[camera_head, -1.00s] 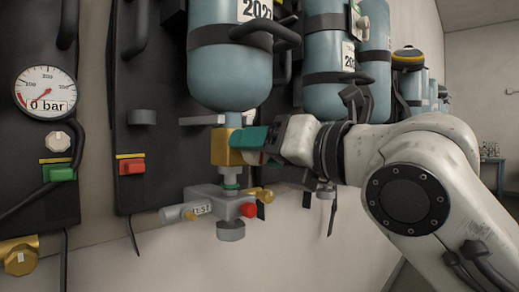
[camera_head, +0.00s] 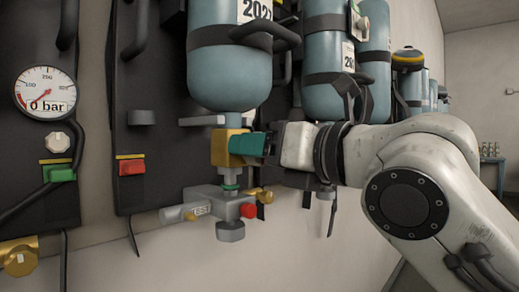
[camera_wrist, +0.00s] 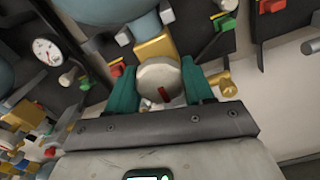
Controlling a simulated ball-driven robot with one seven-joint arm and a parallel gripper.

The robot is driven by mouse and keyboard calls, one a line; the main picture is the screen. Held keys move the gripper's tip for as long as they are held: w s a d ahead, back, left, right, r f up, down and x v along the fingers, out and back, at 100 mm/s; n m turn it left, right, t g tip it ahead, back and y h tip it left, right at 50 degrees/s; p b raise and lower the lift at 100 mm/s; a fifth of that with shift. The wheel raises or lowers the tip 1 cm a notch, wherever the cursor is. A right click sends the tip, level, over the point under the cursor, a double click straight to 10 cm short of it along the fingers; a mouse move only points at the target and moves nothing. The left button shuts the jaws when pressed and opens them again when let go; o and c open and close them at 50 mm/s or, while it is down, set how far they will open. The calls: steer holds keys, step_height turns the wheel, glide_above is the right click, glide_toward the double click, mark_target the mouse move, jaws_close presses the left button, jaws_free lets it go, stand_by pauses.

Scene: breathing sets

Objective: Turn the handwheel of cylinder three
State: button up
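The handwheel (camera_wrist: 158,82) is a pale round knob with a dark red mark, seen face-on in the wrist view. My gripper (camera_wrist: 160,85) has its two green fingers on either side of the knob, close against its rim. In the head view my gripper (camera_head: 248,145) is at the brass valve body (camera_head: 219,147) below a blue cylinder (camera_head: 229,75). There the fingers hide the handwheel. The cylinder's own number cannot be read.
A grey block (camera_head: 225,203) with a red knob (camera_head: 248,210) hangs just below the valve. The gauge (camera_head: 46,92) at left shows 0 bar. Other blue cylinders (camera_head: 328,60) stand to the right behind my wrist. A dark hose (camera_head: 262,33) crosses above.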

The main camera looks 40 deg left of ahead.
steer(key=o, duration=0.4)
steer(key=shift+o, duration=0.2)
steer(key=d, duration=1)
steer(key=shift+s+d, duration=0.35)
steer(key=shift+d, duration=0.05)
